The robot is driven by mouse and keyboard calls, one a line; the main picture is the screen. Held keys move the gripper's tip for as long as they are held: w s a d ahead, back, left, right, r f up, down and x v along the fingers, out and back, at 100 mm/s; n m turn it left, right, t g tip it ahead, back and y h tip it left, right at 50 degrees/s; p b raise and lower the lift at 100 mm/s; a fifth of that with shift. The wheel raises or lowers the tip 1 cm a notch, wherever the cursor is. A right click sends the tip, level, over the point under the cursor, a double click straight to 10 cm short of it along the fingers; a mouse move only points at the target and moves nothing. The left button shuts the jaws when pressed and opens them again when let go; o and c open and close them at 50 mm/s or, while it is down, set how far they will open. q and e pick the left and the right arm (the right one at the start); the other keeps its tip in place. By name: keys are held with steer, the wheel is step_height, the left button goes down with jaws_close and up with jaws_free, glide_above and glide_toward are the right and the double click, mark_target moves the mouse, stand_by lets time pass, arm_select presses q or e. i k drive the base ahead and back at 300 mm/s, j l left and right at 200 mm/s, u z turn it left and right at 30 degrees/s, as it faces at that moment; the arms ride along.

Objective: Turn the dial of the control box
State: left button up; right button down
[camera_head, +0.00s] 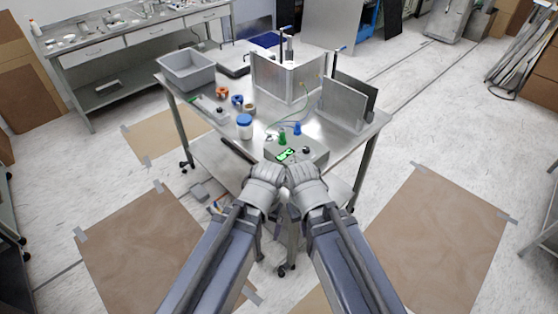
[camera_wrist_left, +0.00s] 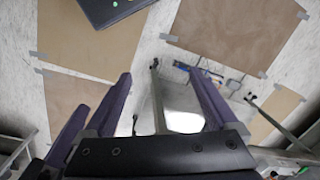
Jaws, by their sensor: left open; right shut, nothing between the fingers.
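The grey control box (camera_head: 300,149) sits at the near edge of the metal table (camera_head: 205,97). It has a lit green display (camera_head: 285,155) and a small dark knob, apparently the dial (camera_head: 306,150), on its top. My right gripper (camera_head: 295,168) is shut and empty, just in front of the box's near side. My left gripper is beside it on the left. In the left wrist view my left gripper (camera_wrist_left: 160,76) is open with nothing between its purple fingers. In the head view both sets of fingers are small and partly hidden by my wrists; I cannot tell whether either touches the box.
A green connector (camera_head: 282,139) and a blue one (camera_head: 297,128) stand at the box's back. A white jar with a blue lid (camera_head: 245,128) is to the left. A grey bin (camera_head: 187,72), a metal enclosure (camera_head: 280,80) and an upright plate (camera_head: 343,99) stand farther back.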

mark_target(306, 149)
steer(key=i+l+z, duration=0.25)
steer(key=i+l, duration=0.5)
